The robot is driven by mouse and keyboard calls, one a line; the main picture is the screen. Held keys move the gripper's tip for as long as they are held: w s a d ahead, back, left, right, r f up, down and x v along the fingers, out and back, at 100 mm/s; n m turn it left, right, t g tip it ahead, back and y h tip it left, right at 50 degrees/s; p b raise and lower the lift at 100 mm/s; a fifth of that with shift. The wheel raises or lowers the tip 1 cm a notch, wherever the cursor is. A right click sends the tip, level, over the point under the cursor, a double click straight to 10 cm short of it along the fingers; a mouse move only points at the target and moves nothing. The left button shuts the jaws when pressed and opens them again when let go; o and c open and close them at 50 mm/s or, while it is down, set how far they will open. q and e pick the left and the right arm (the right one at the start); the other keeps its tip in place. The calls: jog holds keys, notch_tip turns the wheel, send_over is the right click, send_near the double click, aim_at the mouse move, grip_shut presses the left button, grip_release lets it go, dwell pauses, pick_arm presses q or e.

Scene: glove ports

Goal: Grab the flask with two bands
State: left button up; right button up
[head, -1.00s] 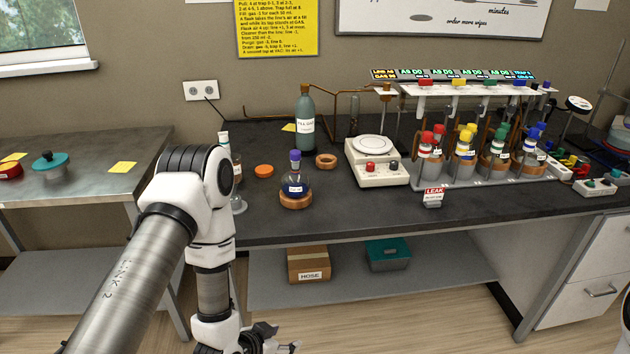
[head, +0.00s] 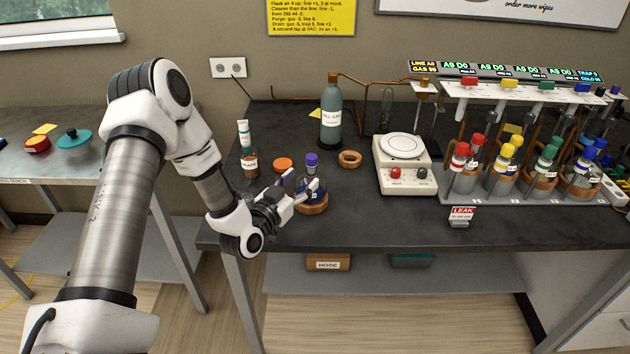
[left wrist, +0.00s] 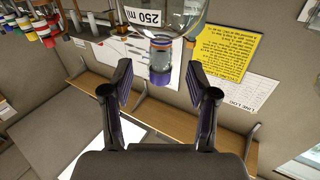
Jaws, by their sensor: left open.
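A round flask (head: 312,161) with a purple cap stands on a cork ring (head: 313,208) near the left part of the dark bench. My left gripper (head: 299,187) is open just left of it, with its fingers partly covering the flask body. In the left wrist view the flask (left wrist: 177,20) shows upside down at the top, with a "250 ml" label and a purple cap. There its neck and cap lie between the open fingertips (left wrist: 160,66). I cannot make out how many bands it has. My right gripper is out of view.
A green-grey gas bottle (head: 331,118), an empty cork ring (head: 349,159), an orange lid (head: 283,164) and a small brown bottle (head: 249,164) stand nearby. A LEAK sign (head: 462,214) stands near the front edge.

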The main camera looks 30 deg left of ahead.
aim_at(308, 174)
pick_arm(q)
jog(key=w, duration=0.2)
jog(key=w+p, duration=0.1)
jog(key=w, duration=0.3)
jog(key=shift+a+f, duration=0.1)
jog(key=shift+f, duration=0.25)
jog(key=shift+s+r, duration=0.15)
jog(key=shift+s, duration=0.1)
grip_shut()
